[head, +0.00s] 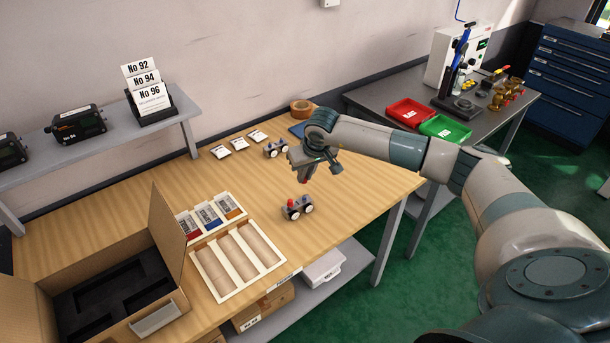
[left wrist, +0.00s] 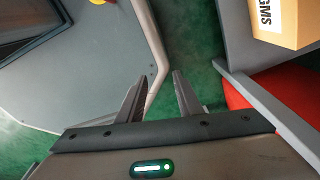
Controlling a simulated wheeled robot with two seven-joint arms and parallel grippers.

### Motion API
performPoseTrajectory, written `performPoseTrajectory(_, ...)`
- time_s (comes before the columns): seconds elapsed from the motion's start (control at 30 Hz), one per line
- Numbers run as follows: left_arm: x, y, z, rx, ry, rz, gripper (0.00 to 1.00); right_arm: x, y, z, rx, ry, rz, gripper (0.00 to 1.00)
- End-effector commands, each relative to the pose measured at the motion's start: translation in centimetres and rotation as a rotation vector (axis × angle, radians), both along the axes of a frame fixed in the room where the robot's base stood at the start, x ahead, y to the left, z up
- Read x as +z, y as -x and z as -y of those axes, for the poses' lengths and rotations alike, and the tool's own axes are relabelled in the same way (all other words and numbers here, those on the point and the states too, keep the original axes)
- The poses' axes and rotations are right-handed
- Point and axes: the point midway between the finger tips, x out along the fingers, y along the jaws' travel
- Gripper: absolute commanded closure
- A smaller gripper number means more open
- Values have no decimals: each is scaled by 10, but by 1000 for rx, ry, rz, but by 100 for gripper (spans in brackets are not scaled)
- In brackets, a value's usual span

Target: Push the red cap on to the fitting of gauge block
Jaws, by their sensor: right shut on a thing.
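A gauge block (head: 299,209) with white-faced gauges sits on the wooden bench, with a small red part at its left end. A second, similar gauge block (head: 277,149) stands further back. My right gripper (head: 304,176) is above the bench between the two blocks, pointing down and apart from both. It is shut on a small red piece (head: 303,181), which looks like the red cap; the fingers hide most of it. My left gripper (left wrist: 158,86) shows only in the left wrist view, with its fingers apart and nothing between them.
A wooden tray (head: 239,262) with empty slots and coloured label cards lies left of the near block. An open cardboard box (head: 168,236) stands at the left. A tape roll (head: 301,107) lies at the back. Red (head: 410,112) and green (head: 445,129) bins stand on the grey table.

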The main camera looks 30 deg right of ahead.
Motion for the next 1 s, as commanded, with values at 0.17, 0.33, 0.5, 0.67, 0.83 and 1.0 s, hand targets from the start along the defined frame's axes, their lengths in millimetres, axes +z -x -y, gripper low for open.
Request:
performPoseTrajectory(0.17, -2, 4, 0, 0, 0, -6, 68, -3, 0, 0, 0, 0, -1, 100)
performPoseTrajectory(0.33, -5, 10, -1, 0, -1, -13, 68, -11, 0, 0, -1, -1, -1, 100)
performPoseTrajectory(0.5, -10, 11, -1, 0, -1, -14, 68, -23, 0, 0, -1, 1, 0, 100)
performPoseTrajectory(0.67, -14, 11, -1, 0, -1, -14, 68, -35, 1, 0, -1, -1, -1, 100)
performPoseTrajectory(0.83, -18, 11, -1, 0, -1, -14, 68, -46, 0, -1, -1, -1, -1, 100)
performPoseTrajectory(1.0, -20, 10, -1, 0, -2, -13, 68, -52, 0, 0, -1, -1, -1, 100)
